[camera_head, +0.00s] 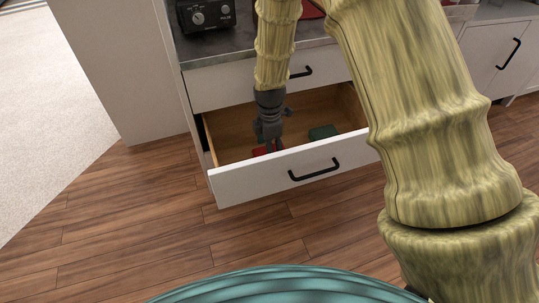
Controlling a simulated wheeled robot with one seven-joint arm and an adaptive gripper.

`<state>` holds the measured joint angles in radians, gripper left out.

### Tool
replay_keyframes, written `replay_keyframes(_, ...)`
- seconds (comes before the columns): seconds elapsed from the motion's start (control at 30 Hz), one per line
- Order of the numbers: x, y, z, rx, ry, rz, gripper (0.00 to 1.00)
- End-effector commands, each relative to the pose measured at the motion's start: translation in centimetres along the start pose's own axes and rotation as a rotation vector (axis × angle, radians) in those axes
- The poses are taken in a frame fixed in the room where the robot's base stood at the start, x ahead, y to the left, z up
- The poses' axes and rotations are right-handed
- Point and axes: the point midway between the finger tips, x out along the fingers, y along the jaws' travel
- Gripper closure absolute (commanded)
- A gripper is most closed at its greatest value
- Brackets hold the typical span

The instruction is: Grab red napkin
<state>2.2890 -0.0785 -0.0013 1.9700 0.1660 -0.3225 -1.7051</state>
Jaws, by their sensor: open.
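The red napkin (259,152) lies in the left part of an open drawer (270,173), close behind its front panel. My gripper (273,147) points down into the drawer, right at the napkin, and covers part of it. The fingers appear apart, with nothing seen held between them. Whether the fingertips touch the napkin cannot be told.
A dark green item (323,132) lies in the drawer to the right of my gripper. A closed drawer (225,84) and a countertop (235,42) with a black appliance (207,14) are above. The wooden floor (150,220) in front is clear.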

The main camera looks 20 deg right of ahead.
Motion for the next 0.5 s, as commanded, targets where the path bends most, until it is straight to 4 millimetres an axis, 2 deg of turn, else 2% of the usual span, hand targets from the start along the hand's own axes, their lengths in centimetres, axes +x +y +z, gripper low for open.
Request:
replay_keyframes(0.27,0.09,0.03,0.01,0.001,0.0,0.001,0.26)
replay_keyframes(0.3,0.09,0.03,0.01,0.001,0.0,0.001,0.33)
replay_keyframes(0.5,0.08,0.03,0.02,0.001,0.0,0.001,0.59)
